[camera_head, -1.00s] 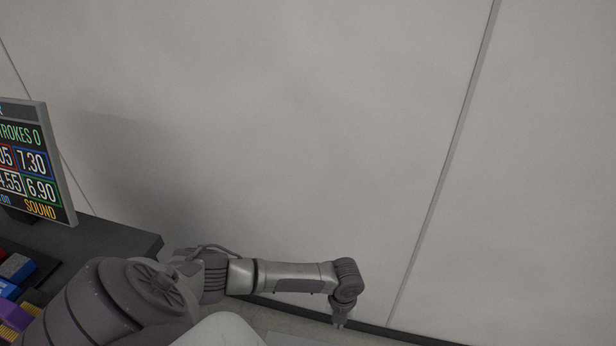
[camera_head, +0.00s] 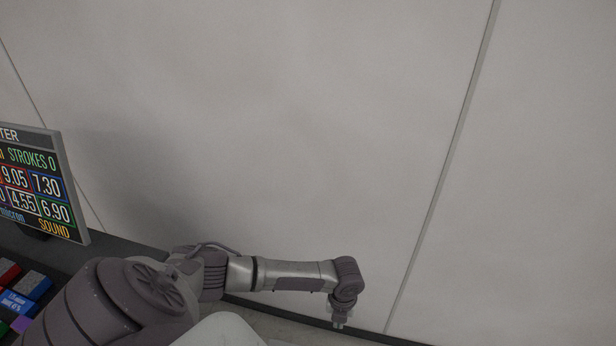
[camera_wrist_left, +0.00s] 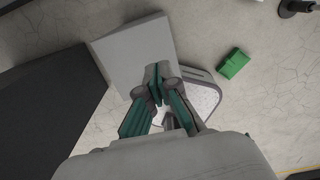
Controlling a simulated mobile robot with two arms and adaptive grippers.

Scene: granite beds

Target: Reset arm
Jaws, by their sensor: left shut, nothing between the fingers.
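My left arm (camera_head: 290,275) comes in from the lower left in the head view and reaches right, in front of the wall. Its gripper (camera_head: 339,322) hangs down at the arm's end, small in this view. In the left wrist view the left gripper (camera_wrist_left: 158,85) points away over the floor, with its fingertips together and nothing between them. My right gripper does not show in either view.
A dark bench (camera_head: 105,242) stands at the left, with a screen (camera_head: 38,185) and several coloured blocks (camera_head: 22,290). A pale wall (camera_head: 280,120) fills the background. The wrist view shows a green box (camera_wrist_left: 233,63) on the speckled floor (camera_wrist_left: 275,105) and a dark surface at left (camera_wrist_left: 45,105).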

